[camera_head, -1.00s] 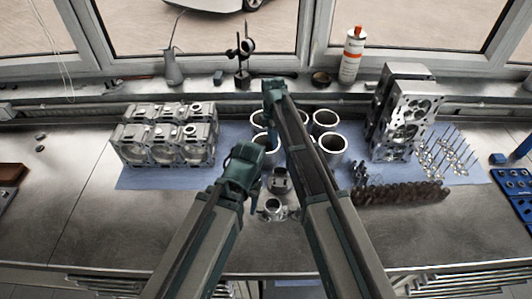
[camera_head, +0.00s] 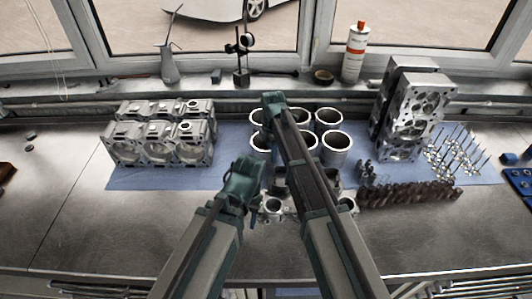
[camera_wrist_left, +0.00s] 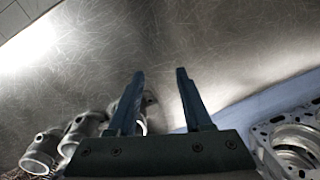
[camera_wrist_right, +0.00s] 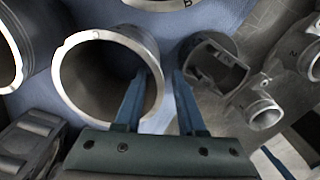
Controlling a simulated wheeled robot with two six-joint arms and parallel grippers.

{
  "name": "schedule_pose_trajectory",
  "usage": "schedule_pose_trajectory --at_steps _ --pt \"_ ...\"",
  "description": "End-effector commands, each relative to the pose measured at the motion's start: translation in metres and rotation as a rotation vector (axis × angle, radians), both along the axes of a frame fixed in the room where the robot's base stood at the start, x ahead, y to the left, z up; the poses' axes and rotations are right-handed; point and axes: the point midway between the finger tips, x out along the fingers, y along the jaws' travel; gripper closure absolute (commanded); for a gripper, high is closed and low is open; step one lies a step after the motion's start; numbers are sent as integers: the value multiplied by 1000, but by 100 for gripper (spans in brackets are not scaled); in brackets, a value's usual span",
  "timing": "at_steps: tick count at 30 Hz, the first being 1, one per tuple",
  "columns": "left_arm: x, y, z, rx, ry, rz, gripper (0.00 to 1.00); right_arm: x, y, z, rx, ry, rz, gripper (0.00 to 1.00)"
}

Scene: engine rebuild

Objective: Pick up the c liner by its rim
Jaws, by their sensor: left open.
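Several bare metal liners stand upright in two rows on the blue mat, including one at the front right (camera_head: 336,142). In the right wrist view, a large liner (camera_wrist_right: 75,85) sits just under my right gripper (camera_wrist_right: 161,70); I cannot read a letter C on it. That gripper is open. Its left finger overlaps the liner's opening, its right finger is outside the rim's right side; contact cannot be told. My left gripper (camera_wrist_left: 160,72) is open and empty above the bench, left of the pistons. In the head view, my right arm hides part of the liners.
Pistons (camera_head: 273,207) lie in front of the liners; one (camera_wrist_right: 208,62) is close to my right finger. An engine block (camera_head: 160,140) stands left, cylinder heads (camera_head: 412,105) right, with valves (camera_head: 455,150) and a dark shaft (camera_head: 410,193). The bench front left is clear.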

Motion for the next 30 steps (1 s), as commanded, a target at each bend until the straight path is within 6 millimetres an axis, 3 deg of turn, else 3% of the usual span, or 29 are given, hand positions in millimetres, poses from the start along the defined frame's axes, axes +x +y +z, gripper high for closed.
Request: schedule_pose_trajectory --at_steps 9,19,26,30 --pt "0 0 -43 0 0 1 50 1 3 -43 0 0 0 61" --pt "0 0 -45 0 0 1 50 1 3 -45 0 0 0 61" --pt "0 0 -45 0 0 1 50 1 3 -45 0 0 0 100" --pt "0 0 -45 0 0 1 50 1 3 -45 0 0 0 100"
